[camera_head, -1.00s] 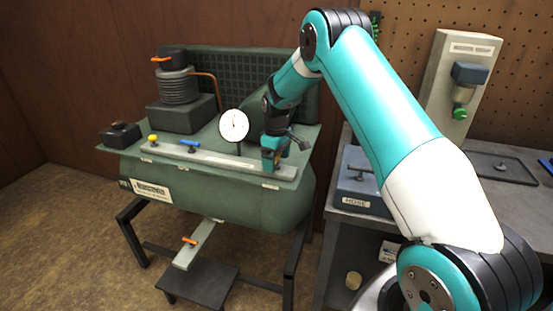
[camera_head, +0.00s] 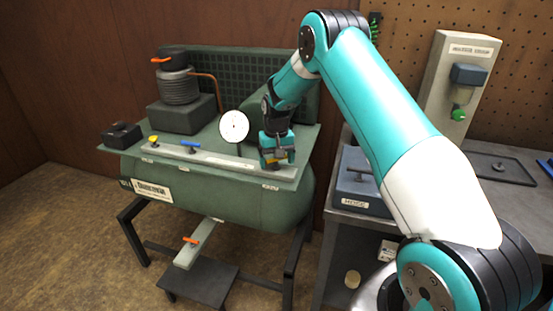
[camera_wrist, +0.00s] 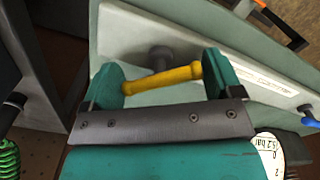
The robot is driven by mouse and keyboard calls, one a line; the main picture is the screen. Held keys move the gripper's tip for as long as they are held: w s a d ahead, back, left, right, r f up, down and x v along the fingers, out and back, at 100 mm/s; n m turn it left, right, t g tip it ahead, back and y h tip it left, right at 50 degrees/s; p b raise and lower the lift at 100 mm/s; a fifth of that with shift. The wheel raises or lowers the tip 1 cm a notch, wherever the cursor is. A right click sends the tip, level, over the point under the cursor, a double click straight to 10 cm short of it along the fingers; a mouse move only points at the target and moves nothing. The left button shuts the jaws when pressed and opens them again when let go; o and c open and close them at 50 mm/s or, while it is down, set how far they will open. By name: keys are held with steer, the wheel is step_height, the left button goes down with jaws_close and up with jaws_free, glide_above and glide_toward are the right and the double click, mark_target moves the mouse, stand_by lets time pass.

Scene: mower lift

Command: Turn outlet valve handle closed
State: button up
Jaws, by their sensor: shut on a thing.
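A yellow valve handle (camera_wrist: 165,79) on a dark round stem lies across the gap of my gripper (camera_wrist: 163,80) in the wrist view, one end at each teal finger. My gripper is shut on it, end to end. In the head view my gripper (camera_head: 276,154) is at the right end of the pale valve strip (camera_head: 215,159) on the green tank. The yellow handle (camera_head: 275,160) shows there at the fingertips, partly hidden. The labels are too small to read, so I cannot confirm which valve is the outlet.
A round gauge (camera_head: 234,126) stands close to the left of my gripper. A blue handle (camera_head: 190,145) and another yellow handle (camera_head: 153,140) sit further left. An orange-handled drain (camera_head: 191,241) is below the tank (camera_head: 240,207). A workbench with a blue box (camera_head: 362,185) is at right.

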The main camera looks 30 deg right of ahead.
steer(key=m, duration=0.4)
steer(key=shift+m, duration=0.3)
steer(key=m, duration=0.4)
steer(key=shift+w+r, duration=0.1)
stand_by(0.4)
steer(key=o, duration=0.6)
step_height(320, 180, up, 17)
steer(key=shift+r+b, duration=0.2)
steer(key=shift+b, duration=0.2)
steer(key=shift+a, duration=0.1)
